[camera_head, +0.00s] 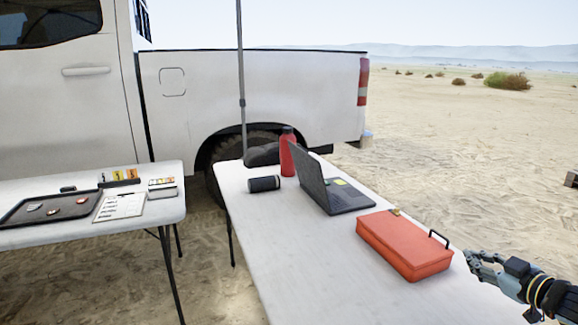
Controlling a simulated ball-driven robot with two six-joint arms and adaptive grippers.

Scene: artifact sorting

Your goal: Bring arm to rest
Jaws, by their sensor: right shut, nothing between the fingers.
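My right gripper (474,261) comes in from the lower right and hangs at the right edge of the near table. It is shut and empty, just right of the red case (405,247) and apart from it. My right arm runs out of the picture at the lower right corner. My left gripper and left arm are not in view.
The near white table (300,270) bears a laptop (318,178), a red bottle (288,152) and a dark cylinder (264,184). The left table (75,236) holds a dark tray (22,216) and a paper sheet (121,205). A white pickup (215,90) stands behind.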

